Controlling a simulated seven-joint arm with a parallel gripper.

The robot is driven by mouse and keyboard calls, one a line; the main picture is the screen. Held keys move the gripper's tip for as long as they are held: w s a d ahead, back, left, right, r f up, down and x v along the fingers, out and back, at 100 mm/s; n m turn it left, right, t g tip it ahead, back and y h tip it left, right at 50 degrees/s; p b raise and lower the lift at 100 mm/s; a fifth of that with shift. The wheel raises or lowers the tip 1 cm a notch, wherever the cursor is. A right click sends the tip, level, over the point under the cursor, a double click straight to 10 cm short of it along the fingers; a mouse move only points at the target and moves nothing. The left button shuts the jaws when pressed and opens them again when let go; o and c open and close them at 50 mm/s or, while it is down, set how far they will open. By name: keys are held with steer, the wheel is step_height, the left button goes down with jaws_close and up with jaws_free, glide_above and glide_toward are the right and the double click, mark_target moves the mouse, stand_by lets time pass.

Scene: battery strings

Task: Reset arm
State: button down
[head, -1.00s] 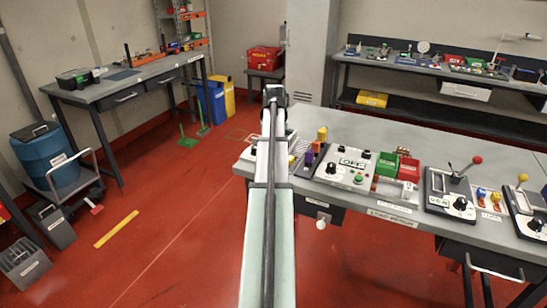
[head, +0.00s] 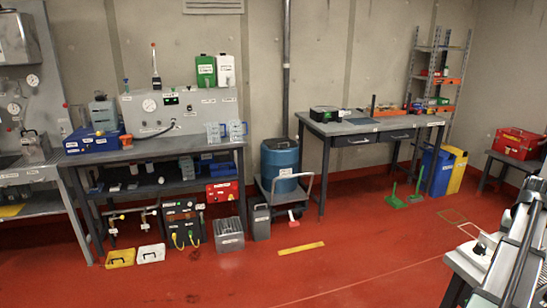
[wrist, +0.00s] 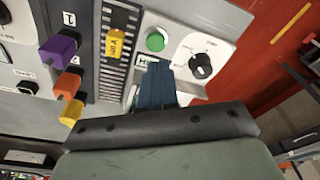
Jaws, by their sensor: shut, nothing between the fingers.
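My gripper (wrist: 157,84) shows in the wrist view with its dark blue fingers together and nothing between them. It is over a bench panel, near a white box with a green button (wrist: 156,40) and a black dial (wrist: 201,65). Whether the fingertips touch the panel I cannot tell. Left of the fingers are a purple block (wrist: 60,50), an orange block (wrist: 66,83) and a yellow block (wrist: 72,112). A yellow tag (wrist: 115,43) is on a dark slotted strip. In the head view only part of my arm shows at the right edge; the fingers cannot be made out.
In the head view a blue drum (head: 280,165) stands on a cart between two benches. A yellow bin (head: 456,172) and a red toolbox (head: 517,143) are further right. The red floor (head: 350,270) in the middle is mostly clear.

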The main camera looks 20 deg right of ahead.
steer(key=w+a+f+n+y, duration=0.1)
steer(key=w+a+f+n, duration=0.1)
steer(key=w+a+f, duration=0.9)
steer(key=w+a+f+n, duration=0.3)
steer(key=w+a+f, duration=0.3)
steer(key=w+a, duration=0.6)
steer(key=a+f+n, duration=0.2)
steer(key=a+f, duration=0.3)
steer(key=a, duration=0.6)
steer(key=a+f+n, duration=0.1)
steer(key=a+f, duration=0.4)
steer(key=a, duration=0.7)
steer(key=a+f+n, duration=0.2)
steer(key=a+f, duration=0.3)
steer(key=a, duration=0.6)
steer(key=s+a+f+n+g, duration=0.1)
steer(key=s+a+f, duration=0.1)
steer(key=a, duration=0.3)
steer(key=s+a+f+n, duration=0.1)
steer(key=s+a+f, duration=0.1)
steer(key=a, duration=0.4)
steer(key=s+f+g, duration=0.3)
steer(key=s+f, duration=0.7)
steer(key=s, duration=0.5)
steer(key=s+f+g, duration=0.3)
steer(key=s+f, duration=0.7)
steer(key=s, duration=0.5)
steer(key=shift+d+f+g+y, duration=0.15)
steer(key=shift+f+g+y, duration=0.15)
steer(key=shift+g, duration=0.1)
